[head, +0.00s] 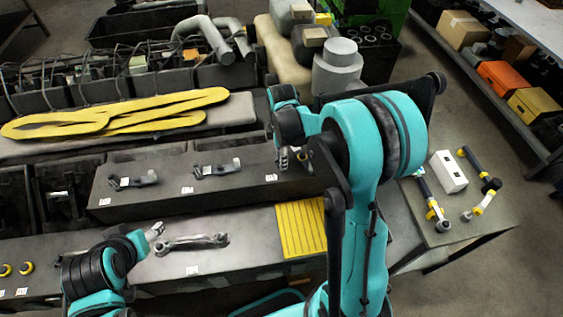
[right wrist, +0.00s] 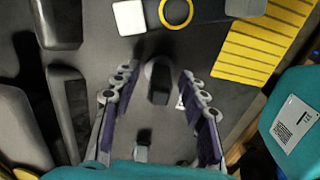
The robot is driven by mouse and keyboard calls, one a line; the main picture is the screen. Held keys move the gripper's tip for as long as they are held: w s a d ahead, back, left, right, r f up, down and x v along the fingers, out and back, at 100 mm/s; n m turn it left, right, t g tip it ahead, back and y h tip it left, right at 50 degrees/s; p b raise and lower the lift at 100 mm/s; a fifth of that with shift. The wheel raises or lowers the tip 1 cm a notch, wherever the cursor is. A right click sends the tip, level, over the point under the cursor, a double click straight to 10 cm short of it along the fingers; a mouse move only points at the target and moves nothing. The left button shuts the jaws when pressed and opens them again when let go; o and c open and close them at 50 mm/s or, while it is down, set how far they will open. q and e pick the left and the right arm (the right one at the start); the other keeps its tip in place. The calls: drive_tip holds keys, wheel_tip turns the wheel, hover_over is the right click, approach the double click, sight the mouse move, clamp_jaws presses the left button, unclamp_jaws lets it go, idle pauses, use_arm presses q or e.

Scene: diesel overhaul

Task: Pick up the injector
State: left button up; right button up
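In the right wrist view, a grey and black part (right wrist: 158,82), likely the injector, stands out from the dark surface between my right fingers. My right gripper (right wrist: 158,78) is open, with one finger on each side of it and gaps showing. In the head view, my right gripper (head: 284,158) is small and partly hidden by its arm at the right end of the raised dark bench; I cannot make out the injector there. My left gripper (head: 155,232) is over the lower bench, beside a long metal part (head: 192,243); its opening is too small to judge.
Two metal parts (head: 132,181) (head: 216,169) lie with labels on the raised bench. A yellow ribbed panel (head: 301,229) is on the lower bench. The right side table (head: 470,240) holds tools and a white box (head: 449,171). Yellow straps (head: 120,112) lie behind.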

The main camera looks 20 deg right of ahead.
clamp_jaws()
drive_tip(key=shift+r, duration=0.1)
wheel_tip(320, 180, up, 10)
drive_tip(key=shift+f+p, duration=0.25)
drive_tip(key=shift+p, duration=0.2)
drive_tip(key=shift+r, duration=0.55)
drive_tip(key=shift+r+p, duration=1.65)
drive_tip(key=shift+r, duration=0.35)
